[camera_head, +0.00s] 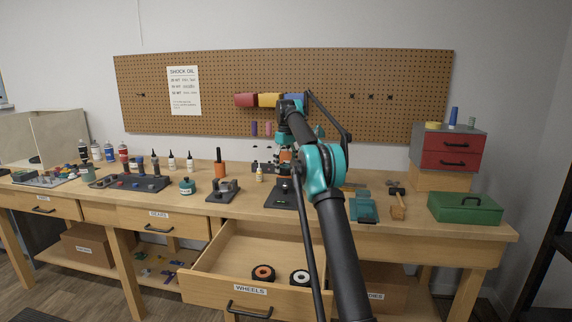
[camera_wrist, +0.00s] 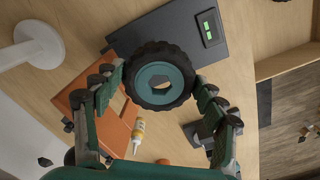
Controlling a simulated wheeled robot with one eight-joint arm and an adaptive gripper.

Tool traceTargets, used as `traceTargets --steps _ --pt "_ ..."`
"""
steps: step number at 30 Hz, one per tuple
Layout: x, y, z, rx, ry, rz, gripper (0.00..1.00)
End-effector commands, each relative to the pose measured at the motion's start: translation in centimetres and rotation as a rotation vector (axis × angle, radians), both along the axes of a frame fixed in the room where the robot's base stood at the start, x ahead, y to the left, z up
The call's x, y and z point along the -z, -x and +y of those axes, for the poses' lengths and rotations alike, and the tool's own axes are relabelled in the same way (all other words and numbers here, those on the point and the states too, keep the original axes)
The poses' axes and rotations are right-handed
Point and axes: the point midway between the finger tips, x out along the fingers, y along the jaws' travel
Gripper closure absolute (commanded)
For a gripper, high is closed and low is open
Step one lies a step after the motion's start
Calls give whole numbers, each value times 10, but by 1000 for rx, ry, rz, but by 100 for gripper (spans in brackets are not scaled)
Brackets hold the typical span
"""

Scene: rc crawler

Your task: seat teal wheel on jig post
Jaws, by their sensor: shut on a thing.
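In the wrist view the teal wheel (camera_wrist: 149,74) has a black knobbly tyre and a teal hub with a central hole. My gripper (camera_wrist: 163,82) is shut on it, one finger against each side of the tyre. The wheel is held above the bench, with wood showing around it. A dark plate (camera_wrist: 236,58) with a green-lit display lies below and beyond it. In the head view my arm hides the gripper and wheel for the most part, above a dark base (camera_head: 283,199) on the bench. I cannot tell the jig post for certain in either view.
The open wheels drawer (camera_head: 215,262) holds an orange-hubbed wheel (camera_head: 263,273) and a white-hubbed wheel (camera_head: 299,277). A mallet (camera_head: 398,205) and green box (camera_head: 465,208) lie to the right.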

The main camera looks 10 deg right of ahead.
Motion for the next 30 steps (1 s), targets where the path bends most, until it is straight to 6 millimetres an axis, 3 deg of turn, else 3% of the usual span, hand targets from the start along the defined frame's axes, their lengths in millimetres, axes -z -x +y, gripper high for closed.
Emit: traceTargets --steps 15,30 --pt "40 0 0 0 0 0 58" --pt "44 0 0 0 0 0 58"
